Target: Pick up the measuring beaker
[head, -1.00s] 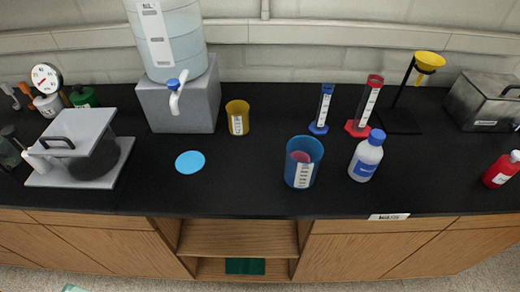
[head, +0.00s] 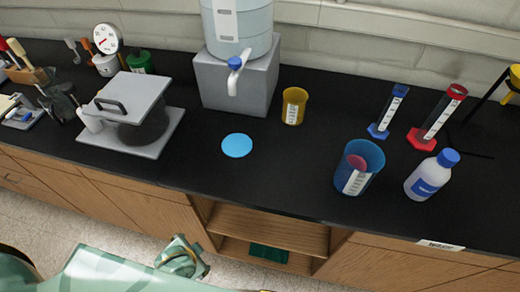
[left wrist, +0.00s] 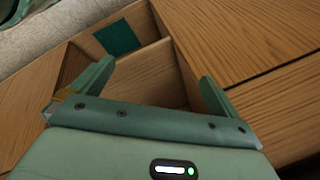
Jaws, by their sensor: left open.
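Two beakers with white scale strips stand on the black bench. The blue one (head: 360,168) is larger, sits near the front edge and has a pinkish-red thing inside. The yellow one (head: 293,106) is smaller and stands farther back, right of the water dispenser. I cannot tell which is the measuring beaker. My left gripper (head: 188,258) is low in front of the wooden cabinets, left of and below both beakers. In the left wrist view the left gripper (left wrist: 156,84) is open and empty, facing the cabinet shelf. My right gripper is not in view.
A white bottle with a blue cap (head: 430,176) stands close right of the blue beaker. Blue (head: 388,112) and red (head: 438,118) measuring cylinders stand behind. A water dispenser (head: 238,80), a blue disc (head: 237,145) and a lidded grey device (head: 130,118) are left. Bench is clear around the disc.

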